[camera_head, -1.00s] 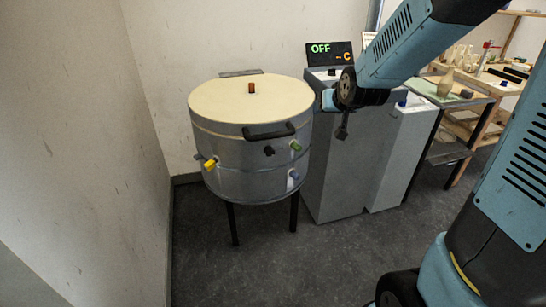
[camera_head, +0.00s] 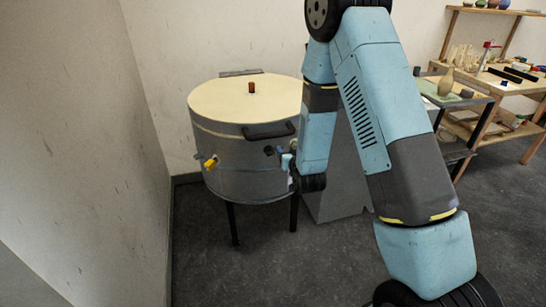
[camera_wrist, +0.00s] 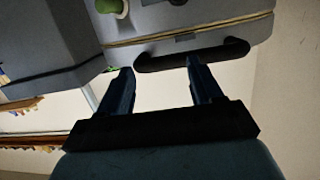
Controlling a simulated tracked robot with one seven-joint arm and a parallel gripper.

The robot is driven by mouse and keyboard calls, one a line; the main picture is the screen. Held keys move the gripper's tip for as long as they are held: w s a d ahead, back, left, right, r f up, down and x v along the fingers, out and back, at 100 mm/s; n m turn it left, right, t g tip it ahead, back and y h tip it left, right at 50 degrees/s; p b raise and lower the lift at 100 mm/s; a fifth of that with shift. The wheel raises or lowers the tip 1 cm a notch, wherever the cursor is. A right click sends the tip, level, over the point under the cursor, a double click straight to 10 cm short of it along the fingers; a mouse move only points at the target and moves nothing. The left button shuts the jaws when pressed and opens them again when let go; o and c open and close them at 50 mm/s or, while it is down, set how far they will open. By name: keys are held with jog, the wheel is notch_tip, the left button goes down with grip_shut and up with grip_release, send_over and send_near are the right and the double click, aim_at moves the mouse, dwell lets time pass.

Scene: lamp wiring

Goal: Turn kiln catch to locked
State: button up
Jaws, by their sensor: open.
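The kiln (camera_head: 235,165) is a grey drum with a cream lid (camera_head: 225,102) on dark legs, at the middle left of the head view. A black handle (camera_head: 268,131) crosses its upper front, and it also shows in the wrist view (camera_wrist: 195,55). A small dark knob (camera_head: 269,150) sits below the handle; I cannot tell whether it is the catch. A yellow peg (camera_head: 210,163) is on the left side. A green knob (camera_wrist: 110,6) shows at the top of the wrist view. My gripper (camera_wrist: 160,66) is open and empty by the handle; its jaws are mostly hidden in the head view.
A grey cabinet (camera_head: 342,175) stands right of the kiln, largely behind my arm. A wall (camera_head: 70,120) is close on the left. Shelves and a bench (camera_head: 490,85) with small items are at the right. The floor (camera_head: 240,270) in front is clear.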

jog(key=t+y, duration=0.1)
jog(key=t, duration=0.1)
send_near(271, 154)
jog(key=d+v, duration=0.1)
jog(key=v, duration=0.3)
jog(key=n, duration=0.1)
jog(key=x, duration=1.3)
jog(key=shift+a, duration=0.45)
jog(key=shift+c, duration=0.2)
